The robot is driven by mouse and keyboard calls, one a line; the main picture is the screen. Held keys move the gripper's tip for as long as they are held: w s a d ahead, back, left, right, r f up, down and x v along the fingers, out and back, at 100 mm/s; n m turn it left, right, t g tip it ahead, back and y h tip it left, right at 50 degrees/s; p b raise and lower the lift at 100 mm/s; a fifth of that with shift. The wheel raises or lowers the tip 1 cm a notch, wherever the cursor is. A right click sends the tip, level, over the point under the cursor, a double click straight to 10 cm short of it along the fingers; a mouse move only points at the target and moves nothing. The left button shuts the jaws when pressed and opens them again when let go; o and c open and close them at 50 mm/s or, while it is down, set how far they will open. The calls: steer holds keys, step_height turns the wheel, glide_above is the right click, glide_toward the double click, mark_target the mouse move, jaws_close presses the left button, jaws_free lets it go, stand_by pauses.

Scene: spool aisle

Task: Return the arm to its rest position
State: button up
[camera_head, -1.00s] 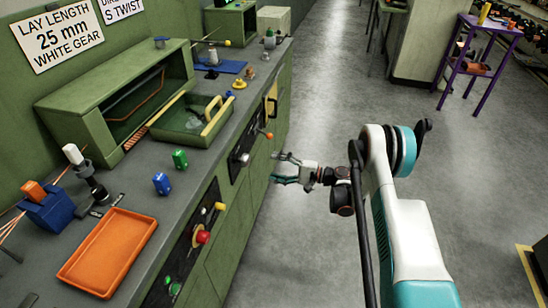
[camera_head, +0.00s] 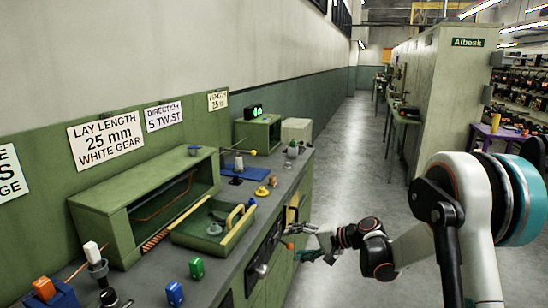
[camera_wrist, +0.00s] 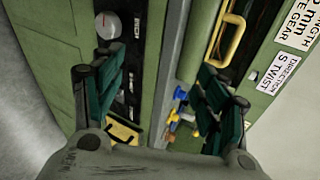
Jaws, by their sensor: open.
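My arm (camera_head: 462,215), white, teal and black, reaches in from the right in the head view, with its forearm stretched left toward the front of the green bench. My gripper (camera_head: 299,243) is at its end, beside the bench's front panel and over the aisle side. In the wrist view my gripper (camera_wrist: 160,85) shows its two dark green fingers spread wide apart with nothing between them. The bench front with its dial and yellow handle lies beyond the fingers. Whether a finger touches the bench cannot be told.
The aisle floor (camera_head: 345,165) is clear. A tall grey cabinet (camera_head: 440,95) and a purple table (camera_head: 500,133) stand right.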

steer(key=s+d+r+n+h, duration=0.1)
steer(key=s+d+r+h, duration=0.15)
steer(key=s+r, duration=0.45)
steer(key=s+d+r+n+h, duration=0.1)
steer(key=s+r+h, duration=0.3)
steer(key=s, duration=0.6)
steer(key=s+d+n+h, duration=0.2)
steer(key=s+d, duration=0.2)
steer(key=s, duration=0.7)
steer(key=s+d+r+n+t+h, duration=0.1)
steer(key=s+d, duration=0.4)
steer(key=s, duration=0.5)
steer(key=shift+s+n+h, duration=0.35)
steer(key=shift+n+h, duration=0.15)
steer(key=shift+h, duration=0.45)
